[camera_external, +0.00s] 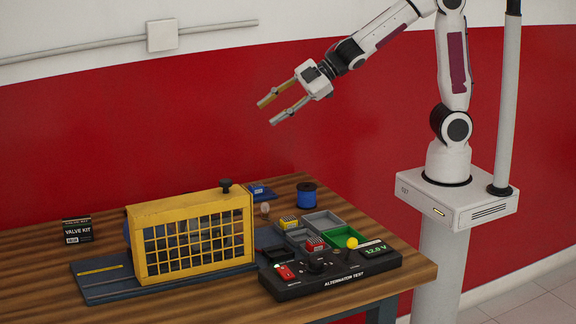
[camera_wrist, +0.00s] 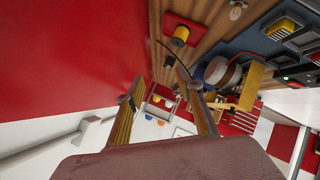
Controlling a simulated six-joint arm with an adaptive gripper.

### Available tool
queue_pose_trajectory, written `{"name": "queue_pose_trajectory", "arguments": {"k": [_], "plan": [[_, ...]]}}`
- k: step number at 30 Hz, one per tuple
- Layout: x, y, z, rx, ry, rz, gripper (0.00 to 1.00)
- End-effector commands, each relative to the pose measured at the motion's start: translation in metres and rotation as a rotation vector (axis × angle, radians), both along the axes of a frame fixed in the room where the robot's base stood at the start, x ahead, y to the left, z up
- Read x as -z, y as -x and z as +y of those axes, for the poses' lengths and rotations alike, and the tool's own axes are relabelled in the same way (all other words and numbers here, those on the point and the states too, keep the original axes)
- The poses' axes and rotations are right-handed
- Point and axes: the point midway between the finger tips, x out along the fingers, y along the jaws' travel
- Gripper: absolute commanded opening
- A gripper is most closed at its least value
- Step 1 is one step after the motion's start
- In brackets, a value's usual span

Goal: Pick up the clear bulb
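The clear bulb (camera_external: 265,208) shows small in the external view, on the wooden table just right of the yellow cage's far corner. Its lower part is hard to make out. A clear bulb also shows at the top edge of the wrist view (camera_wrist: 237,11). My gripper (camera_external: 266,113) is open and empty, high above the back of the table and well apart from the bulb. Its two fingers point down and left in the external view. In the wrist view the spread fingers (camera_wrist: 160,78) have nothing held between them.
The yellow mesh guard (camera_external: 195,237) with a black knob stands left of the bulb. A sorting tray (camera_external: 322,219) and the black alternator tester (camera_external: 330,272) lie right and front. The left tabletop is mostly clear around a valve kit box (camera_external: 77,231).

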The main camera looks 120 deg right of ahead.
Motion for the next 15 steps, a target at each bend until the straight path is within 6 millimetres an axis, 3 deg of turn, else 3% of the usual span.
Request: {"name": "queue_pose_trajectory", "arguments": {"k": [6, 15], "plan": [[0.029, -0.03, -0.006, -0.127, 0.013, -0.009, 0.36], [0.076, -0.053, -0.001, -0.325, -0.019, -0.015, 0.36]]}}
